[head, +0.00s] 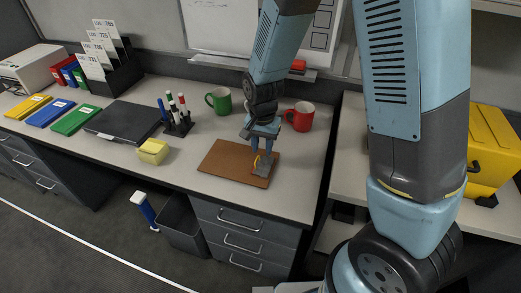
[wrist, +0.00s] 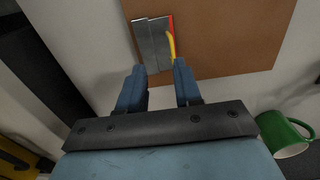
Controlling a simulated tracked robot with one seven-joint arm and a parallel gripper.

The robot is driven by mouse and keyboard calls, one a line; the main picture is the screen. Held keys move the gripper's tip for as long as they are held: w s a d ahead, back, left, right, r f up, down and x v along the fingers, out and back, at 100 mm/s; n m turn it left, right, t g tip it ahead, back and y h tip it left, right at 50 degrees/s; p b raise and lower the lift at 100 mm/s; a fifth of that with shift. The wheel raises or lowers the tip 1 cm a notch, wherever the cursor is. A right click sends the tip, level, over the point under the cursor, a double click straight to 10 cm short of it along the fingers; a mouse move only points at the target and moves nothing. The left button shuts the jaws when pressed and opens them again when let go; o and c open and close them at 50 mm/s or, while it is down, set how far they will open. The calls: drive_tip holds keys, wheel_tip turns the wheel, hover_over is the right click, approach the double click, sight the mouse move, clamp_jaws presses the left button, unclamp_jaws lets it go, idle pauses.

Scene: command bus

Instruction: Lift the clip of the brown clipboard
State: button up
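The brown clipboard (head: 222,163) lies flat on the desk, and it also fills the top of the wrist view (wrist: 225,35). Its grey metal clip (wrist: 152,45) sits at one edge of the board, with a yellow and red curved strip (wrist: 171,40) along one side. In the head view the clip (head: 262,170) is at the board's right part. My gripper (head: 262,147) points down close above the clip. In the wrist view its two blue fingers (wrist: 160,78) are apart with nothing between them. The clip shows just beyond the fingertips; I cannot tell whether they touch it.
A green mug (head: 219,101) and a red mug (head: 300,116) stand behind the clipboard. The desk's front edge is near the board.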

drive_tip(key=shift+r, duration=2.65)
drive_tip(key=shift+s, duration=0.15)
